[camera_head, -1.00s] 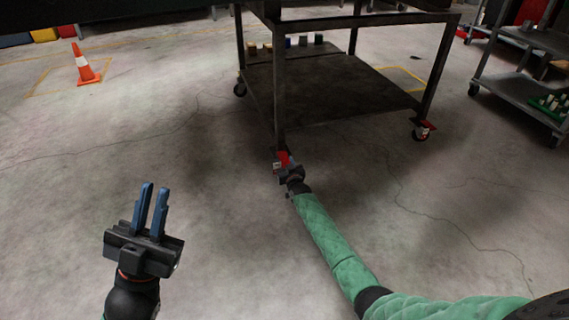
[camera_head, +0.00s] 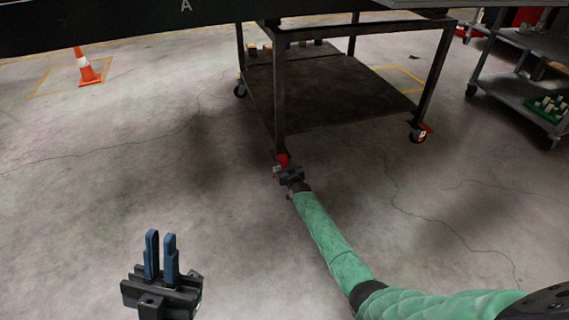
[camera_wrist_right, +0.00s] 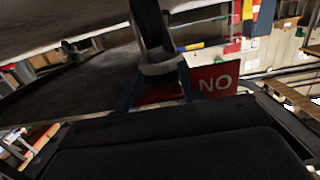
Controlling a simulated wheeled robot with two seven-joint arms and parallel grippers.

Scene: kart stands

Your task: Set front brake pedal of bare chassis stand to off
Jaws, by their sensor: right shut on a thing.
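The bare chassis stand is a dark metal frame on castors with a lower shelf (camera_head: 335,95). Its front brake pedal (camera_head: 283,159) is a small red piece at the foot of the near leg, partly hidden by my right gripper (camera_head: 287,168). My right gripper is low at that corner and shut on the pedal. In the right wrist view a red part (camera_wrist_right: 160,93) shows between the blue fingers, beside a red plate (camera_wrist_right: 213,80) with white letters that read NO in the picture. My left gripper (camera_head: 161,252) is open and empty above the floor.
An orange cone (camera_head: 86,69) is at the far left. A grey cart (camera_head: 515,90) stands at the right.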

